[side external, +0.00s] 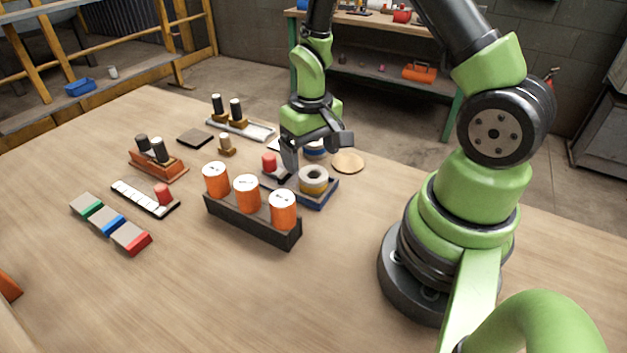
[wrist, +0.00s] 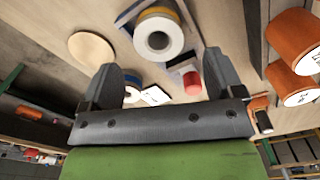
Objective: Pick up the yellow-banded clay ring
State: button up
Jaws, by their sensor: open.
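The yellow-banded clay ring (side external: 314,180) is a short, thick pale ring with a yellow side and a dark centre hole. It rests on a dark blue tray (side external: 318,203), close in front of my gripper (side external: 306,158). In the wrist view the ring (wrist: 158,36) lies past the fingertips, roughly centred between their lines, and its yellow band shows along its far side. My gripper (wrist: 160,72) is open and empty, above the table. A blue-banded ring (side external: 316,150) stands behind the gripper, partly hidden; it also shows between the fingers in the wrist view (wrist: 132,93).
A red-topped piece (side external: 269,160) stands left of the ring. Orange canisters (side external: 246,192) in a dark rack (side external: 250,222) stand at the front left. A round wooden disc (side external: 348,162) lies to the right. Table beyond the rack's front is clear.

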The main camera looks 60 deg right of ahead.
aim_at(312, 171)
notch_tip(312, 171, down, 5)
dwell(0.3)
jog(key=shift+c, duration=0.2)
jog(key=c, duration=1)
